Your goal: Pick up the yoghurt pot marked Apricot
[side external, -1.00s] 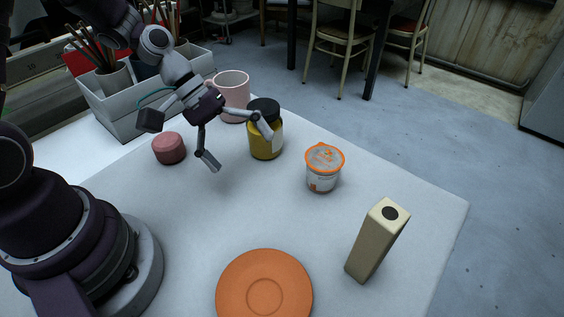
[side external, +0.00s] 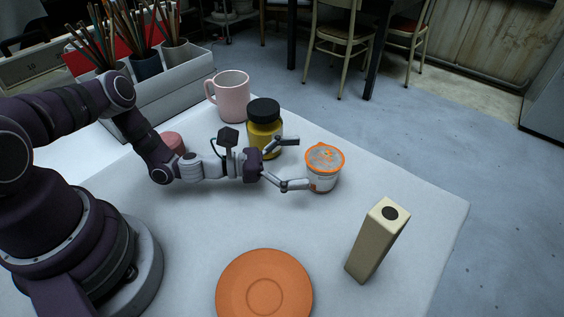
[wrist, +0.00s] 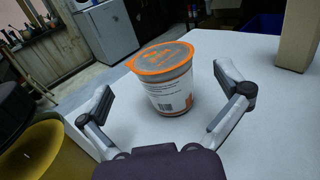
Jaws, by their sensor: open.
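The yoghurt pot (side external: 322,176) stands upright on the table, white with an orange rim and a lid with orange print. I cannot read the word Apricot on it. In the wrist view the pot (wrist: 172,92) is straight ahead, with a barcode on its side. My gripper (side external: 303,162) is open and level, low over the table just left of the pot. In the wrist view my gripper's fingers (wrist: 168,88) are spread to either side of the pot, with gaps between them and it.
A yellow jar with a black lid (side external: 264,128) stands close behind my gripper. A pink mug (side external: 233,97), a pink lump (side external: 173,141) and a grey tool box (side external: 175,95) are further back. An orange saucer (side external: 264,287) and a tall beige block (side external: 375,245) are nearer. The table between them is clear.

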